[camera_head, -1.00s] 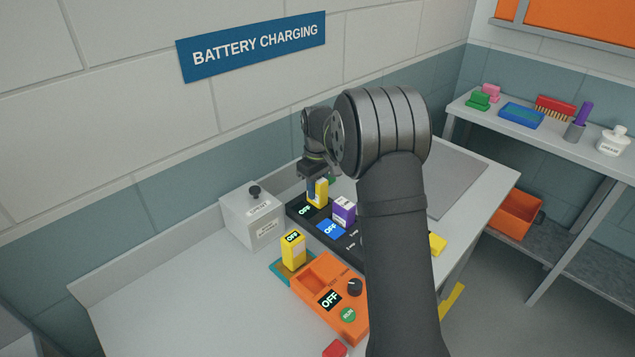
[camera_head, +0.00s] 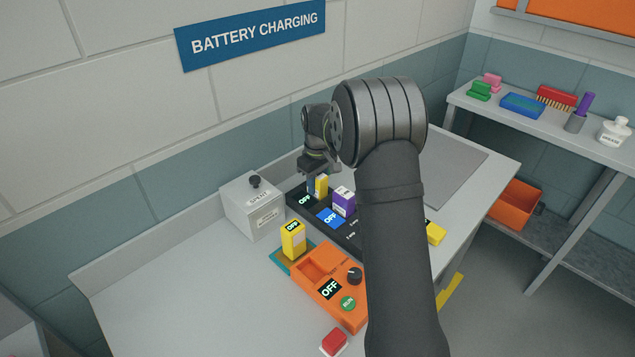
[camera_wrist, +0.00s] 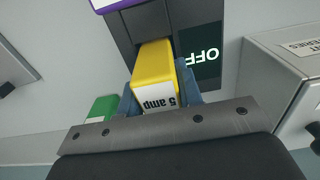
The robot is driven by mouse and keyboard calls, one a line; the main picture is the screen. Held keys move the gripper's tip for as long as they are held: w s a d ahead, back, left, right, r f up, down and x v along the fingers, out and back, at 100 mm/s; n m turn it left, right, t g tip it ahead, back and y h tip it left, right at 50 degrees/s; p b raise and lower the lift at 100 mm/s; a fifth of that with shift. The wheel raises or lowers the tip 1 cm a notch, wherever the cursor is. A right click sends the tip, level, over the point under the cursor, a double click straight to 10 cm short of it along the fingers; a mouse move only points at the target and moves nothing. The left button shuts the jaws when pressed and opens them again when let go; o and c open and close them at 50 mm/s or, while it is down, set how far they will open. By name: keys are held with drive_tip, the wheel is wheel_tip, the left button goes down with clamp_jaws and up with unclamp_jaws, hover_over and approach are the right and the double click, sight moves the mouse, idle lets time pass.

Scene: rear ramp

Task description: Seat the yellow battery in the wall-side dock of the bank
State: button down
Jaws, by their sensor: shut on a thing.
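In the head view the battery (camera_head: 321,186) stands upright at the wall-side end of the dark bank (camera_head: 352,236), beside a screen (camera_head: 305,200) reading OFF. In the wrist view its far end meets the dock opening; how deep it sits is hidden. A purple battery (camera_head: 343,201) stands in the neighbouring dock, by a blue OFF screen (camera_head: 330,217). My forearm hides part of the bank.
A grey box with a black knob (camera_head: 253,207) stands left of the bank. In front are another yellow battery (camera_head: 293,242), an orange tester (camera_head: 325,290) and a red block (camera_head: 334,342). A green block (camera_wrist: 103,108) shows beside my gripper. The left front counter is clear.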

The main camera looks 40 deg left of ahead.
drive_tip(key=shift+f, duration=0.2)
drive_tip(key=c, duration=0.9)
unclamp_jaws()
wheel_tip(320, 180, up, 18)
drive_tip(key=shift+f, duration=0.25)
drive_tip(key=shift+f, duration=0.1)
wheel_tip(320, 180, down, 17)
drive_tip(key=shift+f, duration=0.15)
idle(0.3)
